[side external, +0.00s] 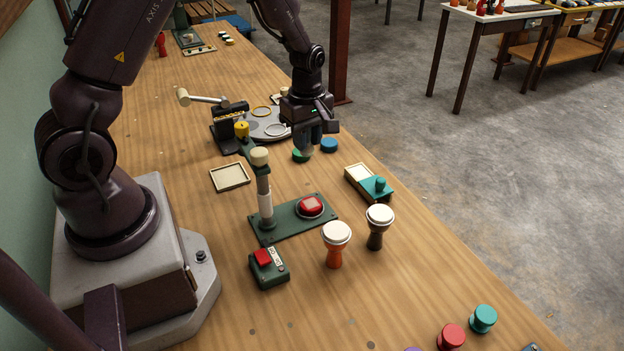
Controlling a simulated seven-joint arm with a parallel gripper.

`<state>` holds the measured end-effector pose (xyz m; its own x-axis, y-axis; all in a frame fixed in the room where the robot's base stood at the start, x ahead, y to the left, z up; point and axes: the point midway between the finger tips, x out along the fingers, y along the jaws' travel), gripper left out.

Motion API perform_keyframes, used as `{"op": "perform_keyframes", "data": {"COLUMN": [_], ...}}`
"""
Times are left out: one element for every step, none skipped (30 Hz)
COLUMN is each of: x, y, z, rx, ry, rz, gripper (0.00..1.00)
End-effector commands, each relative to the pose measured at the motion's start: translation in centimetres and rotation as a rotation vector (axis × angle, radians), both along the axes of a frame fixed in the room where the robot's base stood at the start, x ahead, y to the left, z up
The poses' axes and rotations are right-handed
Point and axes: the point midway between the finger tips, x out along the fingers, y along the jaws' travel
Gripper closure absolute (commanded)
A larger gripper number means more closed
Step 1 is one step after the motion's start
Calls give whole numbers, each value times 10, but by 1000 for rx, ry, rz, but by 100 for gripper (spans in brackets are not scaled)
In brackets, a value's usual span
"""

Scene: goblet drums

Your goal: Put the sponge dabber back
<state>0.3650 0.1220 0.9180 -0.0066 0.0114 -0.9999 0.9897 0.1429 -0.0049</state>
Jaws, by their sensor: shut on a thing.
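My gripper (308,143) points down above the far part of the bench, close to a green disc (300,156) and a blue disc (328,145). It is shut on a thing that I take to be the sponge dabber. The fingers hide nearly all of it, so its shape and colour cannot be told. Whether it touches anything below is also unclear. An empty shallow cream tray (230,177) lies to the left. A cream open box (357,172) with a teal knobbed part (378,187) over one end stands to the right.
A green press stand (265,222) with an upright post and red pad (310,207) stands in front. Orange (335,258) and dark (376,240) goblet drums stand nearby. A switch box (269,267) and round grey plate (265,127) flank the area.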

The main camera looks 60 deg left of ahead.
Motion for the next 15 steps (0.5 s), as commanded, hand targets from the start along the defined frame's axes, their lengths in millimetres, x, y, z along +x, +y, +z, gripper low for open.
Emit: {"op": "perform_keyframes", "data": {"x": [8,13,18,22,25,28,29,31,30,29,29,29,29,29,29], "y": [11,16,22,25,27,29,29,30,28,28,28,28,28,28,28], "z": [-1,0,1,2,3,3,2,-1,-8,-14,-20,-28,-34,-39,-44], "rx": [2,3,2,2,0,-2,-4,-6,-10,-12,-12,-12,-12,-12,-12], "ry": [-2,-4,-6,-9,-10,-11,-11,-11,-5,-3,-2,-2,-2,-2,-4], "rz": [34,51,70,83,93,104,109,113,118,119,121,120,120,120,120], "gripper": [98,98,98,98,98,98,98,98,98,98,98,98,98,98,98]}}
